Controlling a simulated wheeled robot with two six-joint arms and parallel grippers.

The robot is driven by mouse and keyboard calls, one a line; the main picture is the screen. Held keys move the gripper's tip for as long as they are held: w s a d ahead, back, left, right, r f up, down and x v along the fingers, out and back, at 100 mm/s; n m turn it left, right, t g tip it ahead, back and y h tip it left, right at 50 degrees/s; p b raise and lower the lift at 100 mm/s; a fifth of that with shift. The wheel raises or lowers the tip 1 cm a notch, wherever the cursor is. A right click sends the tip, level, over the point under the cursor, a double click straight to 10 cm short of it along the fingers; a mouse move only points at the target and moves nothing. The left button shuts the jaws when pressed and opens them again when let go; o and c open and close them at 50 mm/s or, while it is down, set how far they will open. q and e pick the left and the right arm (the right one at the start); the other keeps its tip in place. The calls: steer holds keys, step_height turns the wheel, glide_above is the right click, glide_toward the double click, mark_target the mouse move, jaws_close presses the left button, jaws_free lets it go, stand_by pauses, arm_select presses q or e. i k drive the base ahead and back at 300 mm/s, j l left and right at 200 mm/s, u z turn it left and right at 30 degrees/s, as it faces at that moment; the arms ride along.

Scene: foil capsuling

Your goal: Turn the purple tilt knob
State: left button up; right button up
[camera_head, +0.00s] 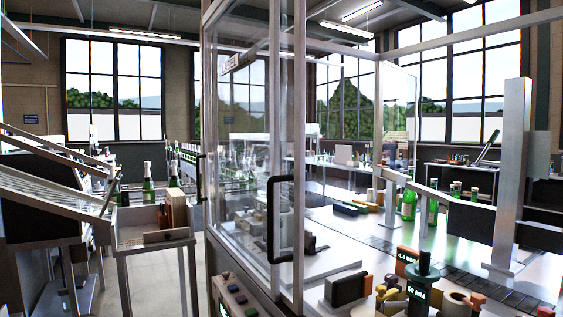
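I cannot make out a purple knob in the head view. A small orange-edged display (407,260) with a reading in degrees stands at the lower right. A dark post with a rounded top (424,264) stands beside it, and a second display (417,293) reading in millimetres is just below. The post's colour looks dark green or black. Neither of my grippers is in view.
A glass-walled machine frame with a dark door handle (281,219) fills the middle. A button box (236,298) is at the bottom. Green bottles (409,200) stand on the metal worktop (352,226). A side table (150,241) is at the left, with open floor beside it.

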mark_target(392, 279)
steer(key=z, duration=0.55)
steer(key=i+j+z, duration=0.15)
steer(key=i+j, duration=0.15)
steer(key=i+j+z, duration=0.15)
steer(key=i+j, duration=0.15)
steer(key=j, duration=0.2)
